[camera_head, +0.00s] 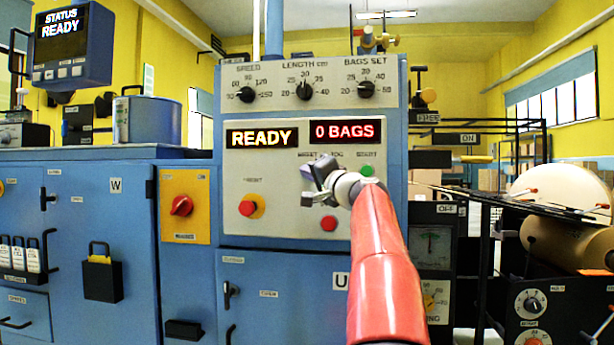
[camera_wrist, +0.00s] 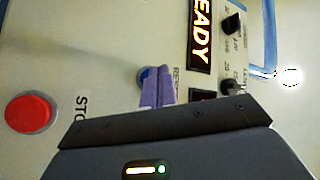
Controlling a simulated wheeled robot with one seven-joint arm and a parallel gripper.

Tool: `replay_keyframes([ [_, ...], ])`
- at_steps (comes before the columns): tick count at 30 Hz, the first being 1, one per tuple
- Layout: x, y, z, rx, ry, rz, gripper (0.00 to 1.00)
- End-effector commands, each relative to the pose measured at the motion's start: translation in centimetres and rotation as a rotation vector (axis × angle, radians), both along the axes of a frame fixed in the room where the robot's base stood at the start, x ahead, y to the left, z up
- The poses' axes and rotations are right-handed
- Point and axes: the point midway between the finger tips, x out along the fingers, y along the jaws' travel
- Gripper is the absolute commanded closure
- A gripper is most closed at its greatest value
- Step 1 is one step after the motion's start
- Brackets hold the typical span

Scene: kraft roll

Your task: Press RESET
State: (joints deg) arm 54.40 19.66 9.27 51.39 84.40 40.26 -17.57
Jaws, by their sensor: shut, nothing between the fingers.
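The control panel (camera_head: 270,190) faces me, with a "READY" display and a "0 BAGS" display. The RESET label (camera_wrist: 176,78) shows in the wrist view beside a round blue button (camera_wrist: 145,74). My gripper (camera_head: 314,178) is at the panel, below the displays, and covers the RESET button in the head view. In the wrist view my shut fingertips (camera_wrist: 157,88) lie over part of the blue button. I cannot tell whether they touch it or stop just short. The fingers hold nothing.
A green START button (camera_head: 367,170) is right of my gripper. A red button (camera_head: 329,223) is below it, labelled STOP in the wrist view (camera_wrist: 31,112). A red-and-yellow button (camera_head: 248,207) is at left. Knobs (camera_head: 304,91) are above. A kraft roll (camera_head: 565,240) is far right.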

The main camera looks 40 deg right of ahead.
Motion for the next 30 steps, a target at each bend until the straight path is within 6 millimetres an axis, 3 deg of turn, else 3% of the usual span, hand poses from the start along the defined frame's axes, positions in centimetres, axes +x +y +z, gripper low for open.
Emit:
replay_keyframes([
  [13, -0.5, 0.6, -0.1, -0.001, -0.002, 0.001, 1.0],
  [30, -3.5, 4.1, -0.1, -0.001, -0.001, 0.0, 1.0],
])
